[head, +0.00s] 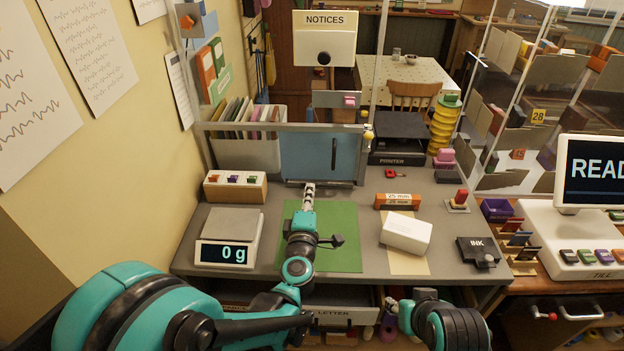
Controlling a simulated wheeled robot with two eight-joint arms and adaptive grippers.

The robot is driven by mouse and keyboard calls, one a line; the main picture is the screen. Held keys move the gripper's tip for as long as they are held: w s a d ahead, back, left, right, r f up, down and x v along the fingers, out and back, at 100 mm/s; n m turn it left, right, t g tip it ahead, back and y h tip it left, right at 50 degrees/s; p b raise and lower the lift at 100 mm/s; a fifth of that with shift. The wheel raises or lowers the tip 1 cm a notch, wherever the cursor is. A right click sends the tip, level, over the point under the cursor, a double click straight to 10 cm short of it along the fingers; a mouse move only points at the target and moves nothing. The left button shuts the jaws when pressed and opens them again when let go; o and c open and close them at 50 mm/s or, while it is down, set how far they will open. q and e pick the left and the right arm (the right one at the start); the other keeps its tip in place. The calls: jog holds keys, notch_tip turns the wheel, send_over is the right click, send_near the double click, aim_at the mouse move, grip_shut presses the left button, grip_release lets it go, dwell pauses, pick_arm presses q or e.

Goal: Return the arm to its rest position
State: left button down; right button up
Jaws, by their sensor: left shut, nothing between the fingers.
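My left arm reaches in from the lower left over the grey counter (191,252). Its gripper (309,188) points away from me, beyond the far edge of the green mat (342,240), in front of the blue panel (310,155). The fingers are together with nothing between them. Whether the tips touch anything behind them I cannot tell.
A scale (222,254) reading 0 g stands left of my left arm. A white box (406,232) and an orange box (397,201) lie to the right. An INK pad (476,251) sits near the right edge. An open drawer (340,317) marked LETTER is below.

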pick_arm(q)
jog(key=s+r+m+g+h, duration=0.3)
jog(key=s+r+m+h, duration=0.2)
jog(key=s+m, duration=0.5)
jog(key=s+a+f+m+g+y, duration=0.6)
jog(key=s+a+f, duration=0.6)
jog(key=s+a, duration=0.2)
jog(key=shift+s+m+g, duration=0.7)
jog(key=shift+s+g, duration=0.3)
